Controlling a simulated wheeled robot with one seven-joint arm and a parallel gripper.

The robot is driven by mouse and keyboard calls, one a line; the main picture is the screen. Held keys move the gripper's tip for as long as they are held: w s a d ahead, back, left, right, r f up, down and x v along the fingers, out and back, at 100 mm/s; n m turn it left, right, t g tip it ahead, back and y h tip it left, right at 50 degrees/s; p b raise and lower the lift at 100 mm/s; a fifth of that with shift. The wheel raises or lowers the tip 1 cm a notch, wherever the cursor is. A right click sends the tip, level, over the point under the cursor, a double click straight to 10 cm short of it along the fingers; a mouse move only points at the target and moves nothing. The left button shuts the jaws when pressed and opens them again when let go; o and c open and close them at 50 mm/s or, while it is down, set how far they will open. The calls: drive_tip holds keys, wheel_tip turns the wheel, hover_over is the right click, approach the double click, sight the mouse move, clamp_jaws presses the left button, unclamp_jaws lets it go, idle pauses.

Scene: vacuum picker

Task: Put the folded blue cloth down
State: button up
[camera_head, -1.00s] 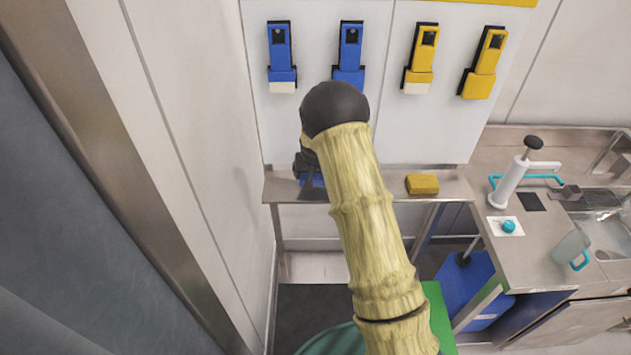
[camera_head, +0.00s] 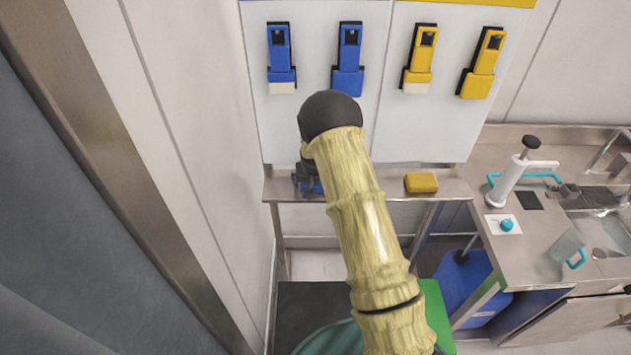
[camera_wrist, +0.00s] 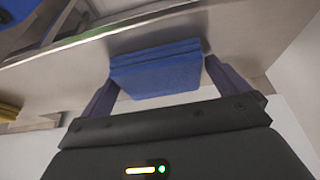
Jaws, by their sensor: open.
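The folded blue cloth (camera_wrist: 156,70) lies on the steel shelf in the wrist view, between the two fingers of my gripper (camera_wrist: 158,88). The fingers are open, one at each side of the cloth. A narrow gap shows at the left finger; the right finger is very close to the cloth's edge, and I cannot tell if it touches. In the head view my gripper (camera_head: 305,180) is at the left end of the shelf, mostly behind my arm. Only a small blue part of the cloth (camera_head: 317,187) shows there.
The steel shelf (camera_head: 450,187) also holds a folded yellow cloth (camera_head: 421,183) to the right. Blue dispensers (camera_head: 348,60) and yellow dispensers (camera_head: 420,60) hang on the wall above. A counter with a pump bottle (camera_head: 510,180) stands at the right. The wall closes off the left side.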

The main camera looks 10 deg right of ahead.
drive_tip(key=b+v, duration=0.3)
drive_tip(key=v, duration=0.9)
drive_tip(key=shift+r, duration=0.15)
drive_tip(key=s+r+n+g, duration=0.1)
drive_tip(key=s+r, duration=0.2)
drive_tip(key=s, duration=1.1)
drive_tip(key=s+d+r+n, duration=0.1)
drive_tip(key=s+r, duration=0.1)
drive_tip(key=s, duration=1.2)
drive_tip(key=shift+s+r+g+y, duration=0.35)
drive_tip(key=shift+g+y, duration=0.05)
